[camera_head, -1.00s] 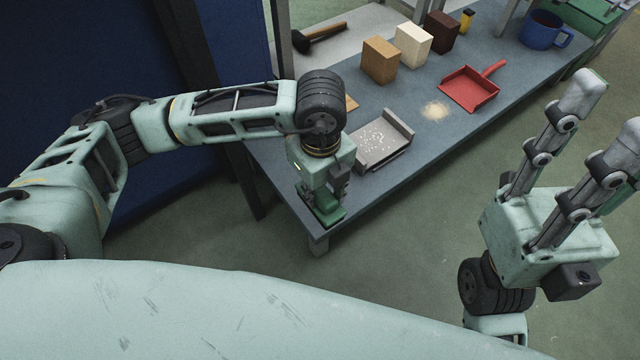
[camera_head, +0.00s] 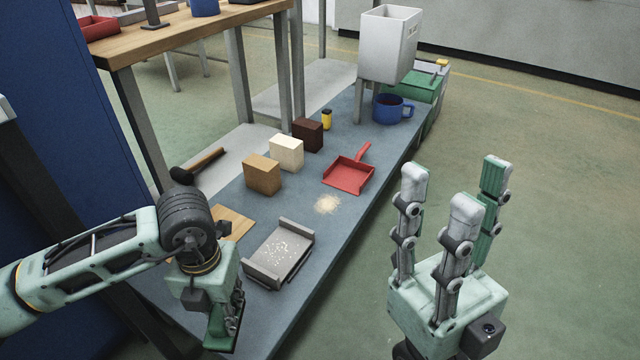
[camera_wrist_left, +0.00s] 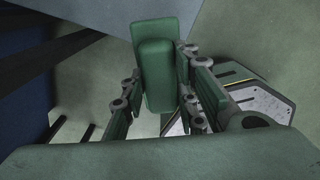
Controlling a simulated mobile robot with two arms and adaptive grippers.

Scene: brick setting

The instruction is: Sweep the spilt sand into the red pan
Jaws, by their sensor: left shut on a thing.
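The spilt sand (camera_head: 327,204) is a small pale heap on the grey-blue bench. The red pan (camera_head: 349,174) lies just beyond it, its handle pointing away. My left gripper (camera_head: 224,325) points down at the bench's near end, short of the sand. It is shut on a green, rounded, block-like thing (camera_wrist_left: 155,75), seen between its fingers in the left wrist view; I cannot tell whether this is a brush. My right gripper (camera_head: 455,200) is open and empty, fingers up, right of the bench over the floor.
A grey tray (camera_head: 262,280) with white specks lies nearer than the sand. Tan (camera_head: 261,175), cream (camera_head: 286,153) and dark brown (camera_head: 307,134) blocks line the left side.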

